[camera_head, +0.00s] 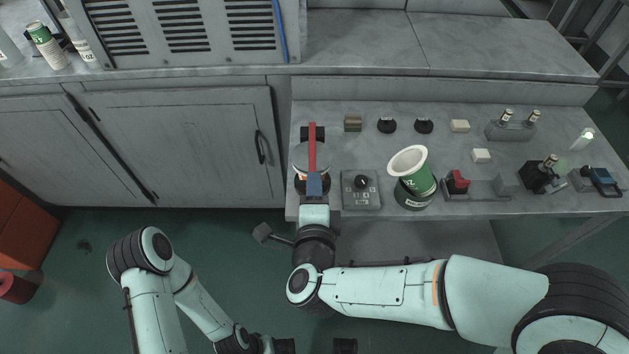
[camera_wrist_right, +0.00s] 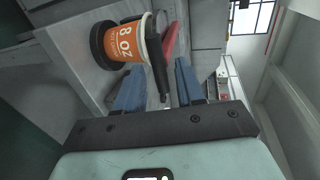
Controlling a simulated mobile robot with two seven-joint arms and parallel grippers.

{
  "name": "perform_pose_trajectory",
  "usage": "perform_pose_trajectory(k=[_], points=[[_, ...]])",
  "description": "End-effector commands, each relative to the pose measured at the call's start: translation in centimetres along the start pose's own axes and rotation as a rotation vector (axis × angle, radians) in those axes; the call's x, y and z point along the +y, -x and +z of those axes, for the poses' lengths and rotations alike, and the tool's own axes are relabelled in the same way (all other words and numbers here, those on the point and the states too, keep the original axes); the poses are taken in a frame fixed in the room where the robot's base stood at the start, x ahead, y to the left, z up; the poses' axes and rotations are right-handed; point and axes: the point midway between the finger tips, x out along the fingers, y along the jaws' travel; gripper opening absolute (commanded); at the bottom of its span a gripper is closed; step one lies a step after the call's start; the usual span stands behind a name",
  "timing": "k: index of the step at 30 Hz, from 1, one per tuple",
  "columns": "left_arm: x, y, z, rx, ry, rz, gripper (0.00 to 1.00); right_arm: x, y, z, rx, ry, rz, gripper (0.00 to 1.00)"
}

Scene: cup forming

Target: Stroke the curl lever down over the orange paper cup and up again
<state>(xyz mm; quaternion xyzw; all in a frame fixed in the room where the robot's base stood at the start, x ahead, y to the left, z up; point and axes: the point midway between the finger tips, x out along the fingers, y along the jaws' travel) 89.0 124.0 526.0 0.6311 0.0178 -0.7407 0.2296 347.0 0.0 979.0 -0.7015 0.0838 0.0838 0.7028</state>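The orange paper cup (camera_wrist_right: 125,45), marked "8 OZ", sits in a dark holder in the right wrist view. In the head view it is mostly hidden under the red curl lever (camera_head: 312,148), with a pale round part beside the lever. The red lever also shows beyond the fingers in the right wrist view (camera_wrist_right: 171,40). My right gripper (camera_head: 314,187) is at the lever's near end. Its blue fingers are apart in the right wrist view (camera_wrist_right: 160,82), with a dark bar between them; contact is unclear. My left arm is low left, its gripper not clearly visible.
A grey control box (camera_head: 361,189) with a black knob stands right of the lever. Small blocks and knobs stand farther right on the grey bench (camera_head: 455,210). A vented cabinet (camera_head: 190,30) stands at the back left.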

Motion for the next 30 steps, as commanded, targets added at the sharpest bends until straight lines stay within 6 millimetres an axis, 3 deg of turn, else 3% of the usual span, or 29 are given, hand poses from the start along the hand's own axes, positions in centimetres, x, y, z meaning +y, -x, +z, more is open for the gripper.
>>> perform_pose_trajectory(k=[6, 16, 20, 30], points=[[0.0, 0.1, 0.1, -0.002, 0.0, 0.0, 0.39, 0.0, -2.3, 0.0, 0.0, 0.0, 0.001, 0.38], [0.0, 0.1, 0.1, -0.002, 0.0, -0.001, 0.39, 0.0, -2.6, 0.0, -0.001, 0.0, 0.0, 0.38], [0.0, 0.1, 0.1, -0.002, 0.0, -0.001, 0.39, 0.0, -2.6, 0.0, -0.001, 0.0, 0.0, 0.0], [0.1, 0.7, 0.3, -0.009, 0.001, -0.002, 0.39, -0.6, -3.0, 0.0, 0.0, -0.001, 0.027, 0.0]])
